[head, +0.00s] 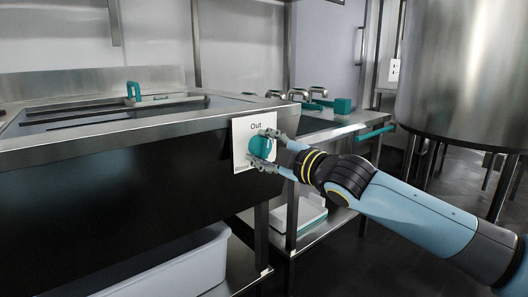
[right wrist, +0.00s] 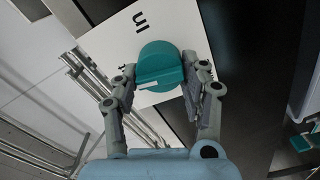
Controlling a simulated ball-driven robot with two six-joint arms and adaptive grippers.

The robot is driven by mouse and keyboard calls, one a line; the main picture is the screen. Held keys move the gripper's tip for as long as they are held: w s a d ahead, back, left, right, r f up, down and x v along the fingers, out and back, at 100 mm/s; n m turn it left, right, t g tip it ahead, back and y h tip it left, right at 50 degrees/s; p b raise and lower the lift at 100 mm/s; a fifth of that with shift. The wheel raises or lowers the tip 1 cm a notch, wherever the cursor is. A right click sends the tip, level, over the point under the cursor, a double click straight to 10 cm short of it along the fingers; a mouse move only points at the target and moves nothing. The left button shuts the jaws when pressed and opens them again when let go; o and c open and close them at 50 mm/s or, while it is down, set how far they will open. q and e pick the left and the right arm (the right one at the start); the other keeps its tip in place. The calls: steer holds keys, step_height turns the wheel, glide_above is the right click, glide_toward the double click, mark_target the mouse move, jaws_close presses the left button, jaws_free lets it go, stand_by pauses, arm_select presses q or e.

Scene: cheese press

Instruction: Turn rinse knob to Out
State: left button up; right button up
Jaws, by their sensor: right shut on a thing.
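The rinse knob (head: 260,146) is a round teal knob on a white label plate (head: 240,129) on the dark front of the steel basin. A white mark shows on the bar, and the label plate (right wrist: 117,38) appears tilted. My left gripper does not show.
The steel basin (head: 110,133) has a teal handle (head: 133,91) on top. A sink with taps (head: 318,92) and a teal bar (head: 375,133) stands behind my arm. A large steel vat (head: 462,75) is at the right. White bins (head: 180,272) are below.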

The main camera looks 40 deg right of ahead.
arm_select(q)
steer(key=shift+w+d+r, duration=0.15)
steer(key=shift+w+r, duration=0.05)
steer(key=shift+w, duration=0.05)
arm_select(e)
steer(key=shift+f+n, duration=0.15)
steer(key=shift+n, duration=0.65)
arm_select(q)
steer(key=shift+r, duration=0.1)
arm_select(e)
steer(key=o, duration=1.2)
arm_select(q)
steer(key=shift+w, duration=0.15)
arm_select(e)
steer(key=shift+s+d, duration=0.15)
steer(key=shift+s, duration=1.85)
steer(key=shift+s+d, duration=0.15)
steer(key=shift+s, duration=1.85)
steer(key=shift+s+d, duration=0.15)
steer(key=shift+s, duration=1.85)
